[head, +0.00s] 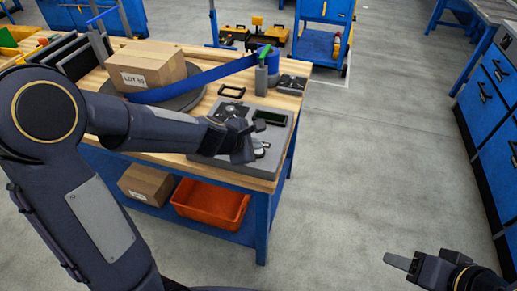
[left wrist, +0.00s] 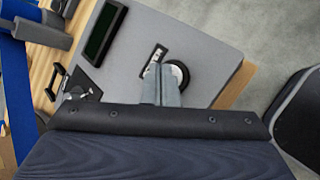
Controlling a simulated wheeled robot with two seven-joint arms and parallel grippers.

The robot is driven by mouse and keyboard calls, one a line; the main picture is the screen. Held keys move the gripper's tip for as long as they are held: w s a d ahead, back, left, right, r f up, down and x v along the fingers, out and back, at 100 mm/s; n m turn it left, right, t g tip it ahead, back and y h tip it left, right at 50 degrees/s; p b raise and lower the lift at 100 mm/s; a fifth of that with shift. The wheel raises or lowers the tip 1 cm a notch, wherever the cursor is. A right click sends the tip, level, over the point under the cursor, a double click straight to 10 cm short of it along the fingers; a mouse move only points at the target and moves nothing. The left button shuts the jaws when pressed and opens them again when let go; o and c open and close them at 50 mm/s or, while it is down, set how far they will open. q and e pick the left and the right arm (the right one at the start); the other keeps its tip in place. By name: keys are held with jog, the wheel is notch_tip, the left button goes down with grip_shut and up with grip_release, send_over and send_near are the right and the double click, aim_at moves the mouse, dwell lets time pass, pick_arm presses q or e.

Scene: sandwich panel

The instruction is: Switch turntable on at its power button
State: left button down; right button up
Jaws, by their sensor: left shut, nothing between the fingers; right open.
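The turntable (head: 185,101) is a dark round disc on the wooden workbench, with a cardboard box marked LOT 93 (head: 147,67) on it. A grey control panel (head: 222,172) with a dark display (head: 270,118) lies at the bench's front right; it also shows in the left wrist view (left wrist: 206,48). My left gripper (head: 256,144) is shut and empty over the panel. Contact cannot be told. My right gripper (head: 402,263) is open, away from the bench.
A blue strap (head: 195,78) runs past the box to a post with a green top (head: 264,56). A black handle (head: 232,91) is behind the panel. An orange bin (head: 210,204) and another box (head: 146,184) are on the lower shelf. Floor right of the bench is clear.

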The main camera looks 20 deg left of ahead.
dwell(0.4)
pick_arm(q)
jog(key=shift+f+b, duration=0.5)
jog(key=shift+r, duration=0.1)
jog(key=shift+r+p, duration=0.3)
jog(key=shift+p, duration=0.1)
jog(key=shift+r, duration=0.1)
notch_tip(320, 180, up, 6)
jog(key=p, duration=0.6)
